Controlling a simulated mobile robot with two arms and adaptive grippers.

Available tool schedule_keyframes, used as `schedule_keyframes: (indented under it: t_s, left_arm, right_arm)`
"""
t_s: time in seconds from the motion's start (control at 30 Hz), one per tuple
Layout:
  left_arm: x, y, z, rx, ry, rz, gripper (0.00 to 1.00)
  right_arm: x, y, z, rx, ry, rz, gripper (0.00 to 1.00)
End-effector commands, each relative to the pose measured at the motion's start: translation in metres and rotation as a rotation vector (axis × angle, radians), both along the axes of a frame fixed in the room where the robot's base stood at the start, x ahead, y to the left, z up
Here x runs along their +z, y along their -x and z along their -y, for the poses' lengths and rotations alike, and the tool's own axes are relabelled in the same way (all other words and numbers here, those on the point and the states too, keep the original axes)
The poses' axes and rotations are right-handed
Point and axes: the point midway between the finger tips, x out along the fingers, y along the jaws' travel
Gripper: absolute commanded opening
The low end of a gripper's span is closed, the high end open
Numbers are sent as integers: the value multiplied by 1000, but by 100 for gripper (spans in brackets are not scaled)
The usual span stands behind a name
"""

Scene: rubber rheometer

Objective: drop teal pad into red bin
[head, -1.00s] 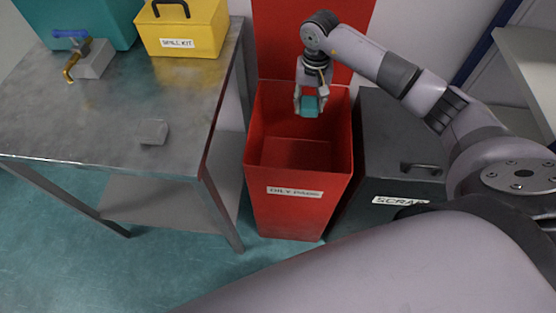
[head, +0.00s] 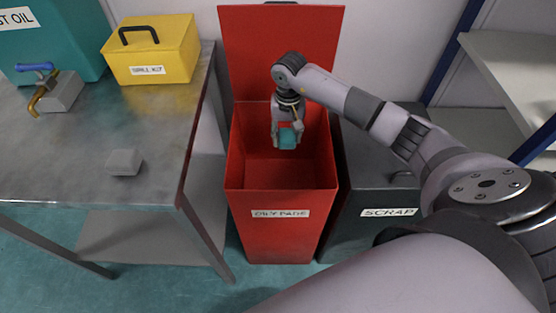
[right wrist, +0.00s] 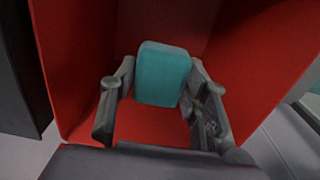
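The teal pad (head: 288,139) is a small block between the fingertips of my right gripper (head: 287,135). In the right wrist view the pad (right wrist: 163,75) sits between the two grey fingers (right wrist: 161,80), which close on its sides. My left gripper is not in view.
A dark bin (head: 365,232) labelled "SCRAP" stands close to the right of the red bin. A metal table (head: 75,180) at left holds a yellow spill kit (head: 155,50), a grey block (head: 124,162) and a teal container (head: 55,45) with a tap.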

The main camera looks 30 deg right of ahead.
Motion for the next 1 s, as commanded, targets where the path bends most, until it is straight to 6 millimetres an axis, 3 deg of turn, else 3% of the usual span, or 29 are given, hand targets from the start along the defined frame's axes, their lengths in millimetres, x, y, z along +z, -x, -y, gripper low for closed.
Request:
schedule_keyframes:
  t_s: [0.3, 0.67, 0.77, 1.0]
  left_arm:
    - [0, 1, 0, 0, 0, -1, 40]
    - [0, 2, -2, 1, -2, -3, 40]
    - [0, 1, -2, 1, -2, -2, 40]
    - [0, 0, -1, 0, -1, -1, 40]
  right_arm:
    - [0, 0, 0, 0, 0, 0, 64]
    - [5, -1, 0, 0, -1, 3, 64]
    - [17, -1, 0, 0, 1, 4, 64]
    - [68, -1, 1, 0, 1, 5, 64]
